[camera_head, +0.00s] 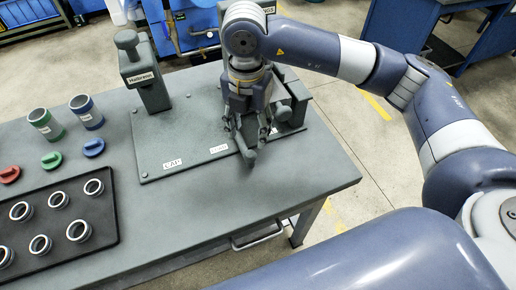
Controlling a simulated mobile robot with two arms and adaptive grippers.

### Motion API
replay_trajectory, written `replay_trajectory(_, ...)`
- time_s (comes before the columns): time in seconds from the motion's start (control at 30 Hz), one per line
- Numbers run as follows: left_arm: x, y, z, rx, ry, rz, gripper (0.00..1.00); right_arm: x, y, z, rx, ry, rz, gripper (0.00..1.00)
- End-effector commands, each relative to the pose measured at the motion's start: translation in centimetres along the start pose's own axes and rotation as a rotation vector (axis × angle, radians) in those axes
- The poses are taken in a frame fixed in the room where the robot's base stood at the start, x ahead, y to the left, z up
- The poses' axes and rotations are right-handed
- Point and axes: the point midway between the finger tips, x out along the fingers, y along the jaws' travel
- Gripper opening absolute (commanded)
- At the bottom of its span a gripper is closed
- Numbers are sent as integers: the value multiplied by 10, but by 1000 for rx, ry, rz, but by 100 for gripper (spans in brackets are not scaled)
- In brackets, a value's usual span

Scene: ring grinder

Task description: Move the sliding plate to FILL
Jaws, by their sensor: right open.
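My right gripper (250,146) is open and points down over the right part of the grey base plate (185,128). Its fingers are around or just beside a small grey part there; I cannot tell whether they touch it. The sliding plate seems to be the dark grey piece (283,128) at the right end of the base plate, partly hidden by the gripper. A white label reading CAP (172,163) is at the front left of the base plate. A second label (218,149) lies right of it, too small to read surely. My left gripper is out of view.
A grey post with a label (143,78) stands at the back left of the base plate. Green (43,122) and blue (86,110) cups, red (9,174) and green caps, and a black tray (100,215) of several rings stand left. The table front is clear.

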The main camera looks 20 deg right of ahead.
Motion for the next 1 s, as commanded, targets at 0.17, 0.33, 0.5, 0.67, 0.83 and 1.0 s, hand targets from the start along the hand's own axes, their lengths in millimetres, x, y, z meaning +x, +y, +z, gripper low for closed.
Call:
replay_trajectory(0.17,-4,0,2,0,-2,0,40,12,0,-2,16,2,-3,49)
replay_trajectory(0.33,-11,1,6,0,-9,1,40,41,0,-2,15,3,-5,49)
replay_trajectory(0.5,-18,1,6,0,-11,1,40,73,0,-2,14,2,-3,49)
replay_trajectory(0.67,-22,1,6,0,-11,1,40,95,0,-1,14,1,-2,49)
replay_trajectory(0.83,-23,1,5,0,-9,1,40,107,0,-1,13,0,-1,49)
replay_trajectory(1.0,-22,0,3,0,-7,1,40,108,1,-1,13,0,1,49)
